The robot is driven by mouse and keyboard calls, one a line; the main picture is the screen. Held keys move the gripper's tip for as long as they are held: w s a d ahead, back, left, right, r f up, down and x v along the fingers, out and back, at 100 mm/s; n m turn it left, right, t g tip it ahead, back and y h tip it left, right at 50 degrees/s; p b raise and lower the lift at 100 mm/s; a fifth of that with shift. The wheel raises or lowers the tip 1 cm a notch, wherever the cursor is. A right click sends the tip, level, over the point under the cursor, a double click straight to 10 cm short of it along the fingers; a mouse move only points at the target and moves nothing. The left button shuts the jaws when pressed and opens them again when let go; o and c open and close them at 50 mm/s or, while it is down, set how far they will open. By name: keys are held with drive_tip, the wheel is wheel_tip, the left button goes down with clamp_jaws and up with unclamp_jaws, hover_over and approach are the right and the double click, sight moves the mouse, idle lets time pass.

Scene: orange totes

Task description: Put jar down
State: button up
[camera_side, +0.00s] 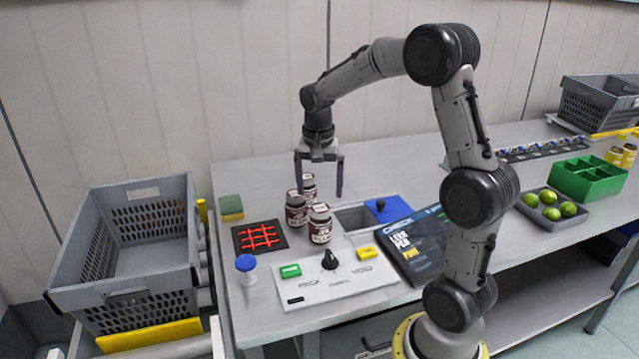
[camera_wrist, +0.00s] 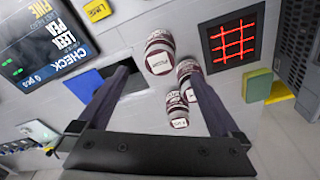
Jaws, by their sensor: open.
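Three dark-red jars with white labels stand upright close together on the grey table: a rear jar (camera_side: 309,187), a left jar (camera_side: 296,209) and a front jar (camera_side: 320,224). All three also show in the wrist view: one at top (camera_wrist: 159,53), one at middle right (camera_wrist: 185,72) and one lower (camera_wrist: 177,109). My gripper (camera_side: 319,190) points down above the rear of the group, its fingers wide apart. In the wrist view, my gripper (camera_wrist: 159,74) has nothing clasped between its fingers. The right finger partly covers the jars there; I cannot tell whether it touches one.
A black panel with a red grid (camera_side: 259,237) lies left of the jars. A control panel (camera_side: 335,284) with buttons is in front. A rectangular opening (camera_side: 354,218) and blue plate (camera_side: 388,209) are right.

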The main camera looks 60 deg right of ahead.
drive_tip(key=shift+a+r, duration=0.1)
drive_tip(key=shift+r, duration=0.3)
drive_tip(key=s+a+r+n+t, duration=0.1)
drive_tip(key=s+a+r+n, duration=0.25)
drive_tip(key=a, duration=0.25)
drive_tip(key=s+a+r+n+t, duration=0.2)
drive_tip(key=s+a+r+n, duration=0.15)
drive_tip(key=a, duration=0.35)
drive_tip(key=s+a+f+n+t, duration=0.1)
drive_tip(key=s+a+n, duration=0.2)
drive_tip(key=s, duration=0.2)
drive_tip(key=s+a+n+t+y, duration=0.1)
drive_tip(key=s+a+n, duration=0.2)
drive_tip(key=s+n, duration=0.1)
drive_tip(key=shift+s+a+f, duration=0.25)
drive_tip(key=shift+s+f, duration=0.1)
drive_tip(key=shift+s, duration=0.55)
